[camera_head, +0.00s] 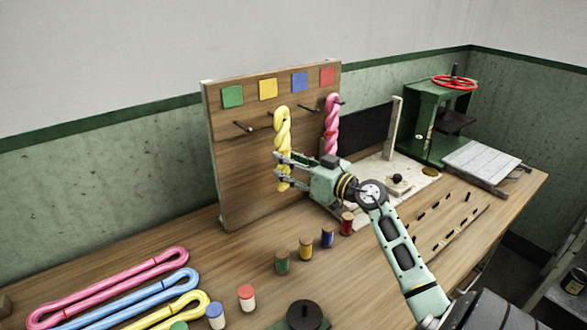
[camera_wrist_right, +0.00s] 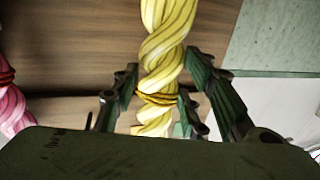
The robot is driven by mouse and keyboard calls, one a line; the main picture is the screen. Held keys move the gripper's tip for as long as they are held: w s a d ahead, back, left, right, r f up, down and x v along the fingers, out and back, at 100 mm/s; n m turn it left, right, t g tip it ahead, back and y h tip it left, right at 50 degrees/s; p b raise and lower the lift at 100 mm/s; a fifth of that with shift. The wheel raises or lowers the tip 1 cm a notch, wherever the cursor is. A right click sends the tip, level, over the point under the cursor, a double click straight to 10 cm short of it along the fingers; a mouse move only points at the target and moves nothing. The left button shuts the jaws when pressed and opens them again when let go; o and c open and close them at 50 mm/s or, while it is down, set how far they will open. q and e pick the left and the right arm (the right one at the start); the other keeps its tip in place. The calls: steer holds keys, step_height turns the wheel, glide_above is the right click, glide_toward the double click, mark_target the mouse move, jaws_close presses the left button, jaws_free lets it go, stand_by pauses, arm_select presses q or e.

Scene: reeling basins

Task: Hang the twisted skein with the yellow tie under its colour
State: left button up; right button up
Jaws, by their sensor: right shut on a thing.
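The yellow twisted skein (camera_head: 283,128) hangs upright in front of the wooden board, below the yellow square (camera_head: 268,89). Its top loop is at the peg there; I cannot tell for sure whether the peg passes through it. My right gripper (camera_head: 284,172) is shut on the skein's lower part, one finger on each side. In the right wrist view the skein (camera_wrist_right: 166,35) runs down between the fingers (camera_wrist_right: 157,97), with its yellow tie (camera_wrist_right: 155,98) at fingertip level. My left gripper is not in view.
A pink twisted skein (camera_head: 331,130) hangs below the red square (camera_head: 327,76), right of my gripper. The pegs under green (camera_head: 242,126) and blue (camera_head: 308,108) are bare. Small spools (camera_head: 306,249) stand in front of the board; loose skeins (camera_head: 110,285) lie front left.

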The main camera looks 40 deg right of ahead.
steer(key=shift+w+d+f+p, duration=0.1)
steer(key=shift+w+f+p, duration=0.15)
steer(key=shift+w, duration=0.6)
steer(key=shift+w+d+f, duration=0.1)
steer(key=shift+w+f, duration=0.15)
steer(key=shift+w, duration=0.55)
steer(key=o, duration=1.2)
steer(key=shift+o, duration=0.2)
